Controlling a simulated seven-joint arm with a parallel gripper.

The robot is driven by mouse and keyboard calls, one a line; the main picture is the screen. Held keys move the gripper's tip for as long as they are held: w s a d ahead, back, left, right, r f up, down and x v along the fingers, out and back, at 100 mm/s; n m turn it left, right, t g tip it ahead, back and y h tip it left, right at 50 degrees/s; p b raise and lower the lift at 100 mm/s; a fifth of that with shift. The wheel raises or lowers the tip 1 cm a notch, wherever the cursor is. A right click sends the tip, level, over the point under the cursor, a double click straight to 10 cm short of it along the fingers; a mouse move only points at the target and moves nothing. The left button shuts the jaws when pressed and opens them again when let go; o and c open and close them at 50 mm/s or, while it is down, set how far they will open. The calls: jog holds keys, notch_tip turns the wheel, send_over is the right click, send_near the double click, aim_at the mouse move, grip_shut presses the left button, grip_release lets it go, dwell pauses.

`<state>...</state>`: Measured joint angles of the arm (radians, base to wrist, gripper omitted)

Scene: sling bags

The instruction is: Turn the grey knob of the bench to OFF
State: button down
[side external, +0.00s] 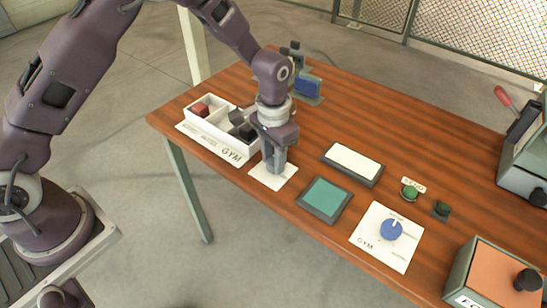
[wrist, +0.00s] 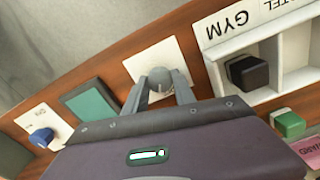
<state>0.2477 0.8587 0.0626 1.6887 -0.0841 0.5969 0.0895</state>
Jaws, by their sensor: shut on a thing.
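The grey knob (wrist: 160,78) stands on a white plate (wrist: 142,63) on the wooden bench. The plate also shows in the side external view (side external: 289,170), where the knob is largely hidden by my gripper. My gripper (side external: 274,168) points straight down over the plate. In the wrist view its two fingers (wrist: 161,90) lie on either side of the grey knob, shut on it. The plate's markings are hidden or too small to read, so I cannot tell which way the knob points.
A white divided tray (side external: 238,152) with red and black blocks stands close left of my gripper. To the right are a green pad (side external: 325,197), a white panel (side external: 354,161), a blue knob (side external: 391,230) on a GYM plate, and a green button (side external: 410,192).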

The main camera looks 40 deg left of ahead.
jog(key=n, duration=0.5)
jog(key=shift+n, duration=0.4)
dwell(0.4)
jog(key=c, duration=1)
grip_release()
jog(key=shift+c, duration=0.2)
